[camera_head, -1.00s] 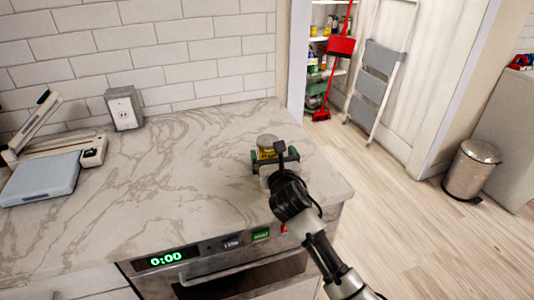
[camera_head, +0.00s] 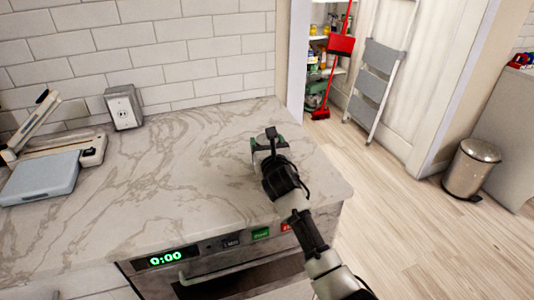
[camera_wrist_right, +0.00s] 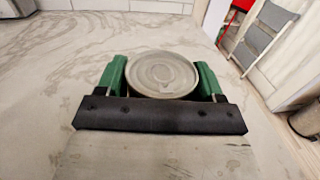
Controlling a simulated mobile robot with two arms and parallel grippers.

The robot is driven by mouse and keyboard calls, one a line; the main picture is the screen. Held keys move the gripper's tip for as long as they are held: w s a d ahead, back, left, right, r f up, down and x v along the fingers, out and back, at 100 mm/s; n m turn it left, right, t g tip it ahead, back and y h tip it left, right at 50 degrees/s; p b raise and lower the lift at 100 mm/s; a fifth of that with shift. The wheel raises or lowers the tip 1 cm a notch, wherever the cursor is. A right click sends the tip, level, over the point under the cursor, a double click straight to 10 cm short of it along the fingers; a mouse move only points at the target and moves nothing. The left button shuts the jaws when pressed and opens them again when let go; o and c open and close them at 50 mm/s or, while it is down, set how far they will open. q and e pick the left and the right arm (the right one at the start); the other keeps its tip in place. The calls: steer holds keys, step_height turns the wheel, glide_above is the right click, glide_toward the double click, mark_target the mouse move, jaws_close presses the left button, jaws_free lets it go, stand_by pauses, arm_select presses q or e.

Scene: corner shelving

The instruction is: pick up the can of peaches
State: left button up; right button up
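The can (camera_wrist_right: 162,74) shows its round metal lid in the right wrist view; its label is hidden there. It is between the two green fingers of my right gripper (camera_wrist_right: 162,76), one finger on each side. Both fingers are very close to the can's sides; I cannot tell whether they press on it. In the head view, my right gripper (camera_head: 265,146) is over the back right part of the counter and hides almost all of the can. I cannot tell whether the can rests on the counter. My left gripper is out of view.
The marble counter (camera_head: 140,215) is mostly clear around the gripper. The counter's right edge is close, with a bin (camera_head: 471,168) and ladder (camera_head: 379,85) beyond.

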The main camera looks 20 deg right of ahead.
steer(key=c, duration=0.4)
steer(key=shift+c, duration=1.1)
steer(key=shift+r, duration=0.15)
